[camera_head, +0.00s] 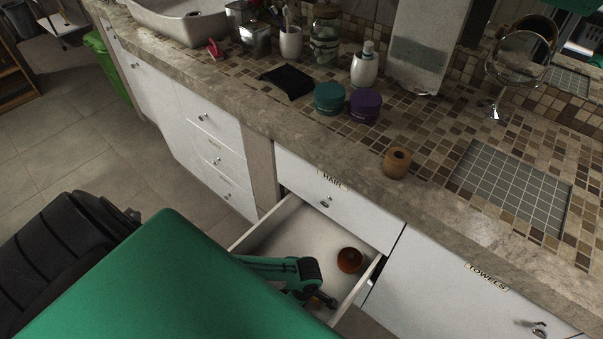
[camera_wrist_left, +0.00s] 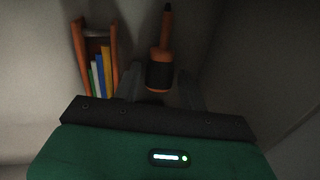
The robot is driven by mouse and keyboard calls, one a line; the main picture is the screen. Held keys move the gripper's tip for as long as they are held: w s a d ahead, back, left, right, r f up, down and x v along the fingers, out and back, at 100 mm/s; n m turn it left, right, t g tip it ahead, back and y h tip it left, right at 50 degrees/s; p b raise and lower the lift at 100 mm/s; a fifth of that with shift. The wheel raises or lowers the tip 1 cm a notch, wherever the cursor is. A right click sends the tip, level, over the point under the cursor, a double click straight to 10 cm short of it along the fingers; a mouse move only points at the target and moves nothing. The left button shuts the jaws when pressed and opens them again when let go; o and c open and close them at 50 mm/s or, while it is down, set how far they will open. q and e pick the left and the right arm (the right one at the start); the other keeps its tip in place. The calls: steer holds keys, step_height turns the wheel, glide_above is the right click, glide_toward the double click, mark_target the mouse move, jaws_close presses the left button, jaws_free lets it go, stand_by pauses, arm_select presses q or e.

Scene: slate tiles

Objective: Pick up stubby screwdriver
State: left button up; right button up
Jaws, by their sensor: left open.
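A stubby screwdriver (camera_wrist_left: 160,70) with an orange and black handle and a dark tip shows in the left wrist view, its shaft pointing away from me. My left gripper (camera_wrist_left: 160,87) is open, with its grey fingers on either side of the handle's near end. I cannot tell whether they touch it. In the head view my left gripper (camera_head: 319,298) is low inside the open drawer (camera_head: 284,230), partly hidden by my arm. A round orange-brown thing with a dark face (camera_head: 349,260) lies near the drawer's right side; I cannot tell what it is. My right gripper is not in view.
An orange holder with coloured strips (camera_wrist_left: 98,65) stands left of the screwdriver in the wrist view. The drawer walls are close around. The stone countertop (camera_head: 300,135) above holds a wooden cylinder (camera_head: 397,162), two round tins (camera_head: 347,103) and a mirror (camera_head: 522,55).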

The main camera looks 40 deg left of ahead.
arm_select(q)
steer(key=c, duration=0.8)
steer(key=shift+o, duration=0.2)
steer(key=shift+r, duration=0.1)
